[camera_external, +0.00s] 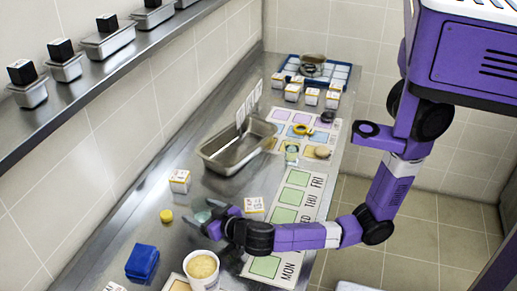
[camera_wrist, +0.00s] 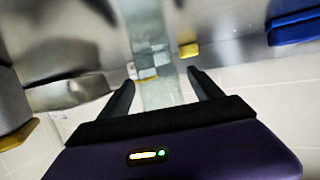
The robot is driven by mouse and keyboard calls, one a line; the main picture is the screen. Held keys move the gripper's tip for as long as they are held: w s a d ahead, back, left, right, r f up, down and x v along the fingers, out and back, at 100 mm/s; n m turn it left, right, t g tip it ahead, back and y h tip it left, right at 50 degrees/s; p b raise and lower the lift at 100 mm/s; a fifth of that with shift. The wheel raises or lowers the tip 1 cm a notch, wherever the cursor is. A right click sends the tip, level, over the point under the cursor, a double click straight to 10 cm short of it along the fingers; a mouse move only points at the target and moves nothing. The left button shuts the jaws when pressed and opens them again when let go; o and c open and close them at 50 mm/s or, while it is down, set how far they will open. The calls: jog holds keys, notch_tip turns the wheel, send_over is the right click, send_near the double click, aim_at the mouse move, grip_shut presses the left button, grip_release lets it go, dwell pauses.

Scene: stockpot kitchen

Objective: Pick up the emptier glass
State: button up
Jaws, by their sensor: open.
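One clear glass with a greenish tint (camera_external: 202,216) stands on the steel counter at the tips of my gripper (camera_external: 207,217). In the wrist view a pale see-through glass (camera_wrist: 160,94) lies between the two open fingers of my gripper (camera_wrist: 160,80), with a gap visible on each side. A second glass (camera_external: 292,153) stands farther back on the coloured mat, well away from my gripper. Its lower part looks greenish. The fill levels are too small or blurred to compare.
A white tub (camera_external: 202,270) stands close beside my gripper, at the front. A small white box (camera_external: 254,207) stands just behind it. A yellow lid (camera_external: 166,215), a blue block (camera_external: 142,262) and another box (camera_external: 180,181) are to the left. A steel pan (camera_external: 237,145) lies behind.

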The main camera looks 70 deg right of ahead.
jog(key=shift+c, duration=0.2)
grip_shut()
jog(key=shift+r, duration=0.2)
